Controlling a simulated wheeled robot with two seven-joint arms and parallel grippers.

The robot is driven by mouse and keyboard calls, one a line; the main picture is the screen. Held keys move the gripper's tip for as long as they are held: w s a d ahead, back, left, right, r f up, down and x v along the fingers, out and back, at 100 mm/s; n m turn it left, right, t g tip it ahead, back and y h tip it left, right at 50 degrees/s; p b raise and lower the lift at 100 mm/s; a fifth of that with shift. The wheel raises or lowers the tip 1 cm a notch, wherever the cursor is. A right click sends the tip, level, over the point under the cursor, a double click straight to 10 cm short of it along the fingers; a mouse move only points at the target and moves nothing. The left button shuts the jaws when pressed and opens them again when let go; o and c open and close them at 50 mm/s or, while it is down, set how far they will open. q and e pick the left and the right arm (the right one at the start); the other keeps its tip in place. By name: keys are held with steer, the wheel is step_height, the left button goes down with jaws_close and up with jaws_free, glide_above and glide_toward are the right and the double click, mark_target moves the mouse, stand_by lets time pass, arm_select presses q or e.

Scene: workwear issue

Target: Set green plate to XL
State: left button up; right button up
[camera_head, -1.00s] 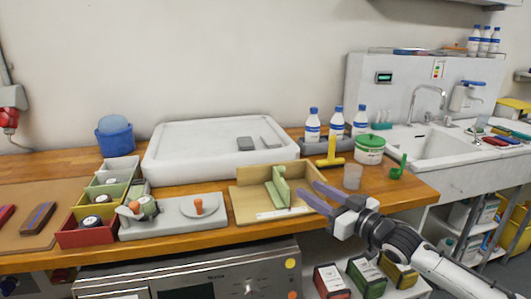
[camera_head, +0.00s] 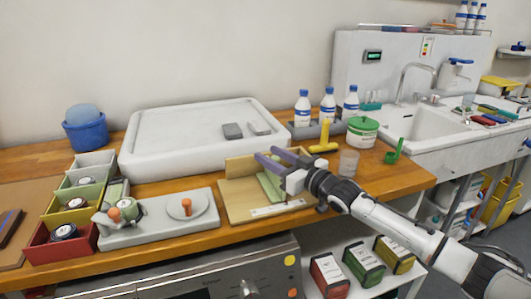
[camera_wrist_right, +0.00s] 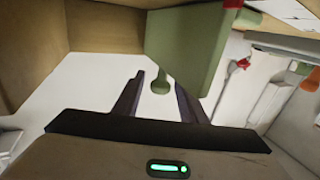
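The green plate (camera_head: 268,188) stands in the open wooden box (camera_head: 236,203) on the counter; it also shows in the right wrist view (camera_wrist_right: 192,45). A white marked strip (camera_head: 277,210) lies along the box's front; its lettering is too small to read, so I cannot make out XL. My right gripper (camera_head: 272,158) is over the box and partly hides the plate. In the right wrist view its two dark fingers (camera_wrist_right: 160,86) are apart, with the plate's small green knob (camera_wrist_right: 160,80) between them. I cannot tell whether they touch it. My left gripper is not in view.
A yellow T-shaped tool (camera_head: 324,140), a clear cup (camera_head: 348,163) and a green scoop (camera_head: 395,151) stand right of the box. A grey plate with orange knobs (camera_head: 160,218) is to its left. A white tray (camera_head: 180,144) lies behind.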

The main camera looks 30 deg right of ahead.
steer(key=shift+w+a, duration=0.2)
steer(key=shift+w, duration=1.1)
jaws_close()
